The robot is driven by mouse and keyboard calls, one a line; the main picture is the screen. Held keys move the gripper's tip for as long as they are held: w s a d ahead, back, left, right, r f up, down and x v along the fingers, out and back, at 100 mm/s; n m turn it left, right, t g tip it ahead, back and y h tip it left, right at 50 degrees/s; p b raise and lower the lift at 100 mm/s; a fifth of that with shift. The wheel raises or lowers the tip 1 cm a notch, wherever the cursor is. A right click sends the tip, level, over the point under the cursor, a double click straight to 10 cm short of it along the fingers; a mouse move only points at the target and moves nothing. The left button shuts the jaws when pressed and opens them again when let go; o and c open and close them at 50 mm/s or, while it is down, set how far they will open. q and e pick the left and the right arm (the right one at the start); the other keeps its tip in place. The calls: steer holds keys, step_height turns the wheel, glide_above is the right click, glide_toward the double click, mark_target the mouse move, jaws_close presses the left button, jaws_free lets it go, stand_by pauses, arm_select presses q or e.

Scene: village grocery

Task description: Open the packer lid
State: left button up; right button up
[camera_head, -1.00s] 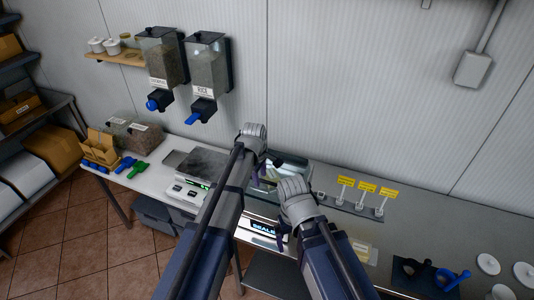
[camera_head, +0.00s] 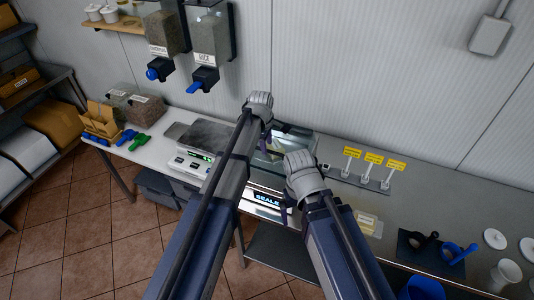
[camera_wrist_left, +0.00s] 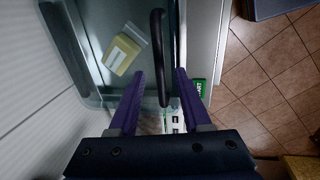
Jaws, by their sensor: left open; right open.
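The packer stands on the counter. Its lit front display (camera_head: 267,199), reading something like "SEALED", is partly covered by my arms. Its glassy top (camera_head: 296,138) shows behind them. In the left wrist view, a black bar handle (camera_wrist_left: 157,40) reaches between the purple fingers of my open left gripper (camera_wrist_left: 160,75), with a gap on each side. A clear bag with yellow contents (camera_wrist_left: 122,52) lies in the packer, beside the handle. In the head view, my left gripper (camera_head: 267,140) is over the packer. My right gripper (camera_head: 286,207), open, is low near the front right of the packer.
A scale (camera_head: 192,160) stands just left of the packer. A rack with yellow tags (camera_head: 373,162) is to the right. Two dispensers (camera_head: 210,45) hang on the wall. Blue and green scoops (camera_head: 139,141) lie at the left end. The counter's right middle is mostly clear.

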arm_select(q)
steer(key=shift+w+f+b, duration=0.2)
steer(key=shift+f+b, duration=0.4)
steer(key=shift+f, duration=0.5)
steer(key=shift+d, duration=0.1)
jaws_close()
stand_by(0.6)
